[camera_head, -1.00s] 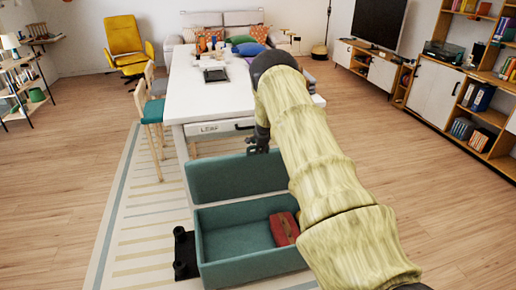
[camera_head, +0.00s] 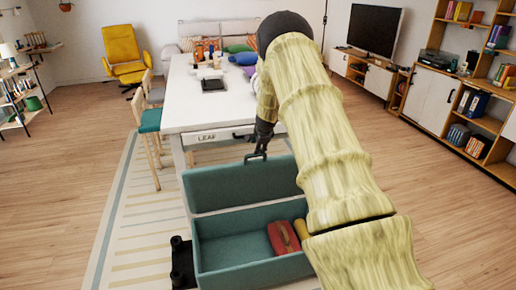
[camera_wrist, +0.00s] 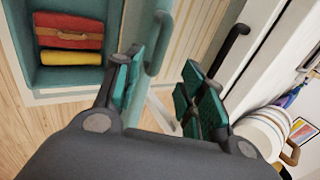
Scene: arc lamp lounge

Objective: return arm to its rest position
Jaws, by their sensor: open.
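My gripper (camera_head: 258,152) is in front of the white table's near end, just above the raised lid of the teal storage box. In the wrist view my gripper (camera_wrist: 158,82) shows its two teal-padded fingers spread apart with nothing held between them. My arm, in a pale yellow-green sleeve, is bent and crosses the right half of the head view, hiding part of the table and the box's right end.
The teal box (camera_head: 225,254) is open and holds a red item (camera_head: 283,238) and a yellow item (camera_head: 301,229). The white table (camera_head: 205,114) has a front drawer labelled LEAF. Teal stools (camera_head: 150,121) stand left. Floor is clear left and right.

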